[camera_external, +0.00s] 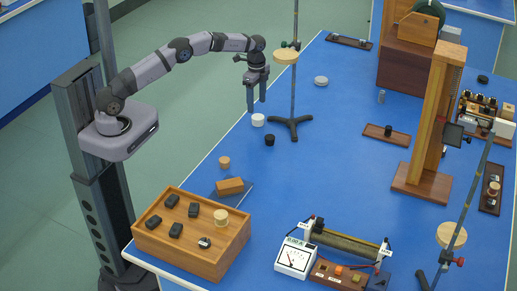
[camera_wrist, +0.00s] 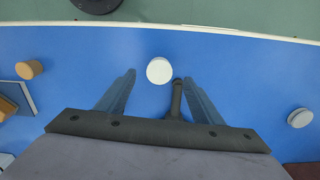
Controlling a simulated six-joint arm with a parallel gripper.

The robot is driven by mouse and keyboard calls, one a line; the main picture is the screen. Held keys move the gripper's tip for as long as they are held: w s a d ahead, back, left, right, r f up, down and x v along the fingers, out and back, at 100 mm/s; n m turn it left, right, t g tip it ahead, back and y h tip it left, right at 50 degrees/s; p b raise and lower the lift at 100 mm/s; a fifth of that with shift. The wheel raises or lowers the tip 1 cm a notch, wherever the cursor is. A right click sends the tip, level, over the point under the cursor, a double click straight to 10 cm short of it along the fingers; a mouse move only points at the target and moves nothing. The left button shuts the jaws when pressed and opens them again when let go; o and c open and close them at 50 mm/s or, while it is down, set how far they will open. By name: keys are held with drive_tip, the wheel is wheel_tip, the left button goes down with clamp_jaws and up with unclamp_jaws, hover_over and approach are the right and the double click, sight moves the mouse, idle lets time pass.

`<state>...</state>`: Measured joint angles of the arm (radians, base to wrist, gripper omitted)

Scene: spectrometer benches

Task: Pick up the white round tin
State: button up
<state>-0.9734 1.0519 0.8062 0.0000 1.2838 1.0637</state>
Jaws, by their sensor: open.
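A small white round tin (camera_external: 258,120) stands on the blue bench near its left edge, close to the retort stand. In the wrist view the white tin (camera_wrist: 159,71) shows as a full white disc, just beyond and between the fingertips. My gripper (camera_external: 256,106) points down above it, open and empty, with its two fingers apart. In the wrist view my gripper (camera_wrist: 159,78) has one finger on each side of the tin's line. No contact with the tin shows. A flatter, greyish-white round tin (camera_external: 321,81) stands farther back; it also shows at the right of the wrist view (camera_wrist: 299,117).
The stand's rod rises beside my gripper. A cork-coloured cylinder (camera_external: 224,162) and a wooden box (camera_external: 177,244) are nearer the front.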

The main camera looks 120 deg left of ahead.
sight(257, 116)
drive_tip(key=shift+w+f+p, duration=0.1)
drive_tip(key=shift+f+p, duration=1.2)
drive_tip(key=shift+f, duration=1.85)
drive_tip(key=c, duration=1.2)
